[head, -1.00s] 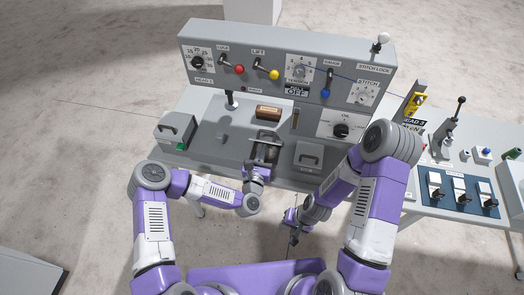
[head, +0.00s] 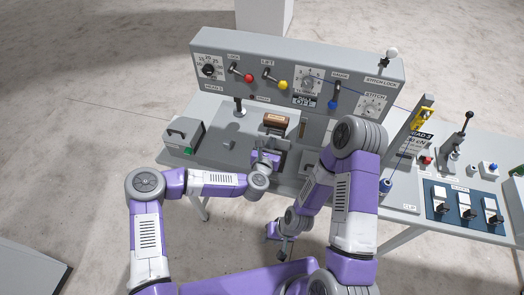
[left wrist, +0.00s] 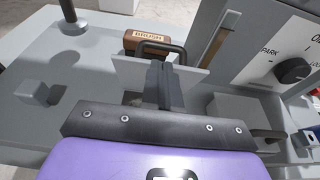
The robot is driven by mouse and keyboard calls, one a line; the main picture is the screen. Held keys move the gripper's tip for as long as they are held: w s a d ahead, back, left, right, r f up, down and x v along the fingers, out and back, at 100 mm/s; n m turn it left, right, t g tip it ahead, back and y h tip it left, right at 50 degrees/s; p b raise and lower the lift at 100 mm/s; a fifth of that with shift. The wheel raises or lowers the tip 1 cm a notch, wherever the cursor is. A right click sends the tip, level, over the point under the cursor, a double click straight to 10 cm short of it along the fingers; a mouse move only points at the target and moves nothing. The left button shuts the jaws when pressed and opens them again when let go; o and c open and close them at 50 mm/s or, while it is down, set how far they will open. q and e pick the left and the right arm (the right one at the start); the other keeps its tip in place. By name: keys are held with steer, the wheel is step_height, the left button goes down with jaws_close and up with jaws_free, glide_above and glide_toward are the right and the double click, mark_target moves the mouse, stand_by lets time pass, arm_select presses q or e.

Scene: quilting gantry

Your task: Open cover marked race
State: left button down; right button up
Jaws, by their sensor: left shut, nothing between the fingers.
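A light grey cover plate with a dark loop handle (left wrist: 188,78) stands raised in the left wrist view, in front of a brown block marked BRUSH (left wrist: 143,38). I cannot read the word race on it. In the head view the raised plate (head: 273,131) shows small, just below the brown block (head: 276,120). My left gripper (head: 266,158) is shut and empty, at the near side of the plate; its dark fingers (left wrist: 164,88) overlap the plate in the wrist view, and contact is unclear. My right gripper (head: 283,253) hangs low at the table's front, its jaws too small to judge.
A control panel (head: 300,52) with knobs and levers rises at the back. A handled box (head: 184,132) stands at the left of the grey table (head: 220,153). A side table (head: 405,196) with switches is at right. My right arm hides part of the middle.

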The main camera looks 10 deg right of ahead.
arm_select(q)
steer(key=shift+w+d+r+b, duration=0.25)
steer(key=shift+w+r+b, duration=0.1)
steer(key=shift+w, duration=0.2)
steer(key=shift+w+d+r+b, duration=0.25)
steer(key=shift+w+b, duration=0.1)
steer(key=shift+w, duration=0.2)
steer(key=shift+b+v, duration=0.5)
steer(key=shift+v, duration=3.25)
steer(key=s+a+f+m+g+b, duration=0.3)
steer(key=s+f+m, duration=0.2)
steer(key=f+m, duration=0.45)
steer(key=s+a+f+m+g+b, duration=0.3)
steer(key=s+f+m, duration=0.3)
steer(key=f, duration=0.6)
steer(key=s+a+f+m+g+y+b, duration=0.1)
steer(key=s+a+f+m+g+b, duration=0.1)
steer(key=s+a+f+m, duration=0.4)
steer(key=s+a+f+m+g+y+b, duration=0.2)
steer(key=s+a+f+m+g, duration=0.3)
steer(key=a, duration=0.5)
steer(key=shift+s+a+f+m+b, duration=0.35)
steer(key=shift+s+f+m+b, duration=0.1)
steer(key=shift+s+f+m, duration=0.35)
